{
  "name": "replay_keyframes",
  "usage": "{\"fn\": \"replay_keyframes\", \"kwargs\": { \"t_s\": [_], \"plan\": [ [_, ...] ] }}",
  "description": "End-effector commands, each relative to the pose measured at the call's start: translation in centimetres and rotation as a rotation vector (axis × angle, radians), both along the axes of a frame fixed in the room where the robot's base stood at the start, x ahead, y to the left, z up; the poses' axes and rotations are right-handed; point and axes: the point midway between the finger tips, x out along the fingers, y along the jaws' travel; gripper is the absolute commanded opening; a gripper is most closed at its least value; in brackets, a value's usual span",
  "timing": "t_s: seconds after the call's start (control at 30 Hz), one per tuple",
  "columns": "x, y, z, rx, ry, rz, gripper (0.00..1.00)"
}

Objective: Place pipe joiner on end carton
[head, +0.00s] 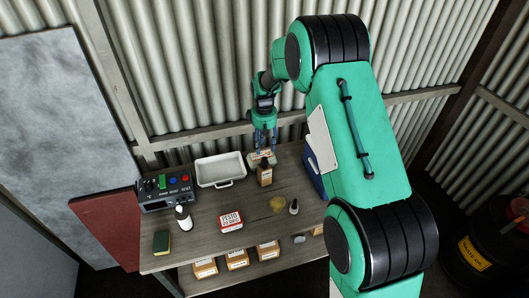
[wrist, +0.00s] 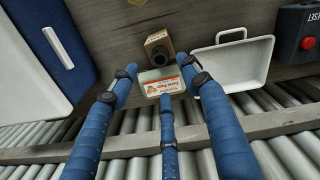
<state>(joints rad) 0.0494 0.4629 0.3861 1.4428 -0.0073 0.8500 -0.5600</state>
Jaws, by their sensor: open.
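My gripper (head: 265,146) is open, fingers pointing down at the back of the bench; its spread blue fingers (wrist: 160,78) also show in the wrist view. Between and below them is a small pale box with an orange-and-white label (wrist: 162,84), seen in the head view (head: 261,157) too; contact cannot be told. On the lower shelf stand cartons with pale labels: a left one (head: 205,268), a middle one (head: 237,260) and a right one (head: 268,251). A small grey piece (head: 299,239), possibly the pipe joiner, lies right of them. Another carton (head: 318,230) is partly hidden by my arm.
A white tray (head: 220,170), control box (head: 166,192), white bottle (head: 183,218), sponge (head: 161,241), red-white tin (head: 230,221) and small dark bottle (head: 294,207) share the bench. The corrugated wall is close behind.

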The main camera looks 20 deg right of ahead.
Motion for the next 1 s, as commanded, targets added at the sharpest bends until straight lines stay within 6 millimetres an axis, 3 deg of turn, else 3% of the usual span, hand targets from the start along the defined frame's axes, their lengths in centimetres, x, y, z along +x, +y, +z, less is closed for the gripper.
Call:
{"fn": "replay_keyframes", "kwargs": {
  "t_s": [0.1,0.3,1.0],
  "plan": [
    [0.0,0.0,1.6,0.0,-0.001,0.0,0.47],
    [-0.1,0.0,2.8,0.0,0.001,0.0,0.47],
    [-0.1,0.0,3.2,0.0,-0.001,-0.001,0.47]
  ]
}}
